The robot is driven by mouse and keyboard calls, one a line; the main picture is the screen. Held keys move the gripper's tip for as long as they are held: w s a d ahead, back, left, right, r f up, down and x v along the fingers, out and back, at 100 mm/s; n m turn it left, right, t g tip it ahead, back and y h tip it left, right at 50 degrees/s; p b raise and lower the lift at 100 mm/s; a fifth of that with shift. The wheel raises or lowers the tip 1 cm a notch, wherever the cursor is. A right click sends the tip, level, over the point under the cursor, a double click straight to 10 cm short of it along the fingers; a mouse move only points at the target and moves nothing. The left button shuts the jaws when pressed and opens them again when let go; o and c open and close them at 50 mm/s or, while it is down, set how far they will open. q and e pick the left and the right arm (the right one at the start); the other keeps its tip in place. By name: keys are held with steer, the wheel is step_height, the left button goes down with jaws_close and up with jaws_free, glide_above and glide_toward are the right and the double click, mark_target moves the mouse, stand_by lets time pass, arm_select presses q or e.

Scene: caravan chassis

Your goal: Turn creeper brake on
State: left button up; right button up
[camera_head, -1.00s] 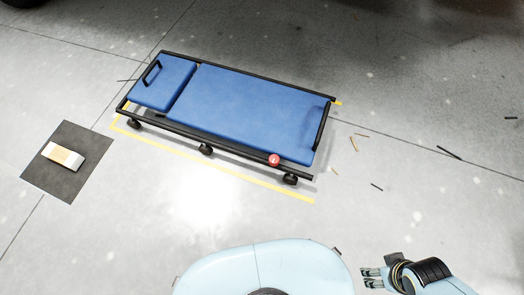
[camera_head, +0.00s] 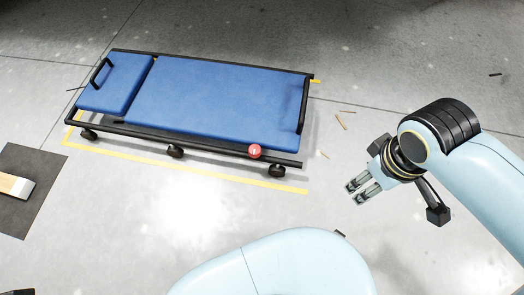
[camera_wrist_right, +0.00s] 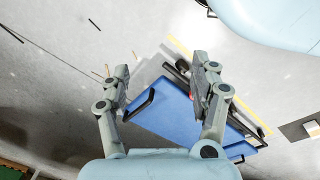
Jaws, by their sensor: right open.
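The creeper (camera_head: 215,105) is a low blue padded board on a black frame with casters, lying on the floor left of centre in the head view. A round red knob (camera_head: 255,151) with a pale mark sits on its near side rail by the right-hand caster. My right gripper (camera_head: 357,193) is open and empty, to the right of the knob and apart from the creeper. In the right wrist view the blue pad (camera_wrist_right: 170,112) shows between and beyond the open fingers (camera_wrist_right: 165,65); the right finger covers most of the knob there. My left gripper does not clearly show.
A yellow line (camera_head: 185,170) is marked on the floor around the creeper. A dark mat (camera_head: 20,215) with a white and tan block (camera_head: 14,187) lies at the left. Small sticks (camera_head: 342,121) lie right of the creeper. The floor in front is clear.

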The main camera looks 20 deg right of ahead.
steer(key=w+a+f+n+b, duration=0.1)
steer(key=w+f+n+b, duration=0.1)
steer(key=w+f, duration=0.25)
steer(key=n+y+b, duration=0.1)
steer(key=n, duration=0.9)
glide_toward(255, 149)
arm_select(q)
steer(key=w+d+r+t+b, duration=0.2)
steer(key=w+d+b, duration=0.1)
steer(key=w, duration=0.1)
arm_select(e)
steer(key=shift+w+f+g, duration=0.2)
steer(key=shift+f+g, duration=0.2)
steer(key=shift+f, duration=0.6)
step_height(255, 149, down, 4)
steer(key=shift+w+r+b, duration=0.1)
steer(key=shift+b, duration=1.15)
step_height(255, 149, down, 2)
steer(key=shift+f+b, duration=0.1)
steer(key=shift+b, duration=0.65)
arm_select(q)
step_height(255, 149, down, 8)
steer(key=w+t+h, duration=0.1)
steer(key=w+t, duration=0.1)
steer(key=t, duration=0.5)
steer(key=shift+r+b, duration=0.25)
steer(key=shift+b, duration=0.2)
arm_select(e)
steer(key=shift+f, duration=0.5)
steer(key=shift+c, duration=0.5)
